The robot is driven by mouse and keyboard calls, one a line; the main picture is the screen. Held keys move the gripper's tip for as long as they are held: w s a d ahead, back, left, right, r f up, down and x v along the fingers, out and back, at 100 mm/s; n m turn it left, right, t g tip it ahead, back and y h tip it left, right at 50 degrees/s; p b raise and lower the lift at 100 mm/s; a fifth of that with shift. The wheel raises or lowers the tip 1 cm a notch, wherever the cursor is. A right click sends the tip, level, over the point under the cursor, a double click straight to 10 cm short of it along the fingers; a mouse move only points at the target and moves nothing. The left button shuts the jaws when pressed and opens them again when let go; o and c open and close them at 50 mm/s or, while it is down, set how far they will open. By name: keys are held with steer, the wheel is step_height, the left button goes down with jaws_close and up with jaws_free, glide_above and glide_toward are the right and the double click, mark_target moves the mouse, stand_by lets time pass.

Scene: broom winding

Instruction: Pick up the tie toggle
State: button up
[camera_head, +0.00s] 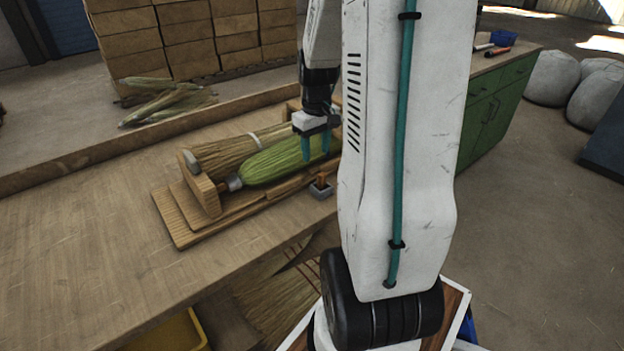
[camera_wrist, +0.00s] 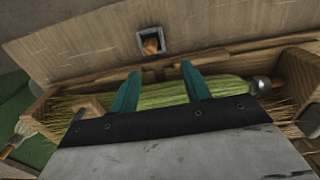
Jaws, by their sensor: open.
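The tie toggle looks to be the small orange-brown wooden piece (camera_head: 321,180) in a square grey holder (camera_head: 319,192) on the bench, at the front edge of the wooden winding fixture. In the wrist view the toggle (camera_wrist: 151,45) sits inside the grey holder (camera_wrist: 139,42), above the fingertips in the picture. My gripper (camera_head: 316,147) has two teal fingers, apart with nothing between them that I can see gripped. It hangs over the green broom bundle (camera_head: 275,163), behind the toggle. In the wrist view the fingers (camera_wrist: 160,76) overlap the green bundle (camera_wrist: 160,95).
The wooden fixture (camera_head: 172,222) holds the green bundle and a tan straw bundle (camera_head: 225,150) with a pale band. Loose stalks (camera_head: 160,105) lie on a ledge behind, before stacked brown blocks (camera_head: 190,40). The bench (camera_head: 90,235) is clear at left. A yellow bin (camera_head: 165,333) stands below.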

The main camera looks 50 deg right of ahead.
mark_target(322, 174)
steer(key=shift+s+d+f, duration=0.2)
steer(key=shift+d+f, duration=0.75)
steer(key=shift+f, duration=0.05)
steer(key=f, duration=0.7)
steer(key=shift+s+a+f, duration=0.15)
steer(key=shift+s+a, duration=0.1)
steer(key=shift+s, duration=0.05)
jaws_close()
